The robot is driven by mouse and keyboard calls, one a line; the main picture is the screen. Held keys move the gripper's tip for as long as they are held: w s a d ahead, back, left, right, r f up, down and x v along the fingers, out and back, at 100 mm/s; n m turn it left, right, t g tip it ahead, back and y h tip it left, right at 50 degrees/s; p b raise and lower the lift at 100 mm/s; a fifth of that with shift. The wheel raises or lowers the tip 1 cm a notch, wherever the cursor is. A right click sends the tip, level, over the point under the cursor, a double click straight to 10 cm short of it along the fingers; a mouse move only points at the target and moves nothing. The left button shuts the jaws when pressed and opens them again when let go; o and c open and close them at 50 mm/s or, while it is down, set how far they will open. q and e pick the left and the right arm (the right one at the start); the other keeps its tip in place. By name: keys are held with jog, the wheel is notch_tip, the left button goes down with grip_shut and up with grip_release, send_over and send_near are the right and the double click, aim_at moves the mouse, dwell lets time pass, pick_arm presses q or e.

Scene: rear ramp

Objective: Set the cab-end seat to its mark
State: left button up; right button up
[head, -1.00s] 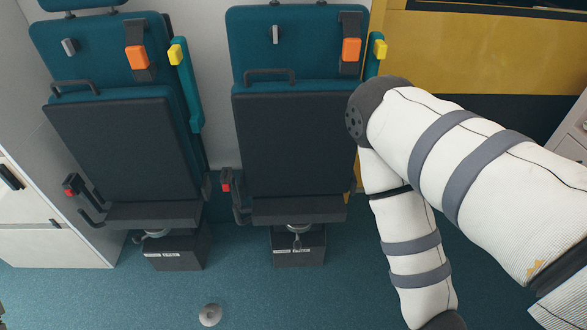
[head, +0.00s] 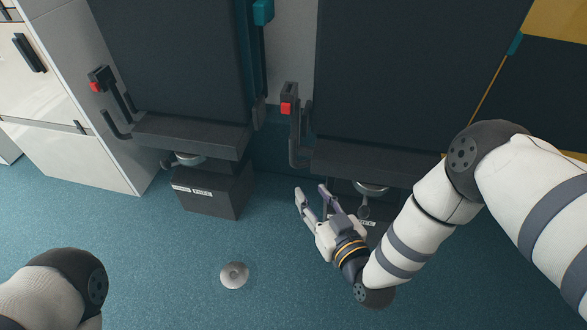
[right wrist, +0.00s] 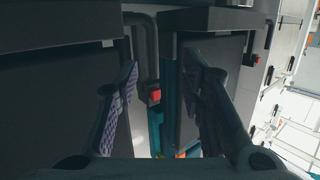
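Two dark folding seats hang side by side on the wall in the head view, the left seat (head: 172,65) and the right seat (head: 390,75). I cannot tell which is the cab-end one, and no mark is readable. Each has a red-tipped lever at its left side: the left seat's lever (head: 103,80) and the right seat's lever (head: 289,106). My right gripper (head: 312,191) is open and empty, low in front of the right seat's base box (head: 340,188). In the right wrist view its fingers (right wrist: 160,90) are spread, with a red-tipped lever (right wrist: 154,96) beyond them. My left gripper is out of view.
The left seat's base box (head: 215,192) stands on the blue floor (head: 150,260). A round metal floor fitting (head: 234,275) lies in front of the seats. A white cabinet (head: 80,155) stands at the left. The floor between my arms is open.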

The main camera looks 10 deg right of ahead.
jog(key=t+b, duration=0.1)
jog(key=t, duration=0.1)
send_near(294, 150)
jog(key=b+x, duration=0.4)
jog(key=x, duration=0.6)
jog(key=shift+w+f, duration=0.1)
jog(key=shift+w, duration=0.3)
jog(key=shift+w+a, duration=0.1)
jog(key=shift+w, duration=0.05)
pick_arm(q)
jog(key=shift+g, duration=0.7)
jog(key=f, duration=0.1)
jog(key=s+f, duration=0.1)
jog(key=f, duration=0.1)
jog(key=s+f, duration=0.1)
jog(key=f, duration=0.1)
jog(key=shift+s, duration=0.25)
pick_arm(e)
grip_shut()
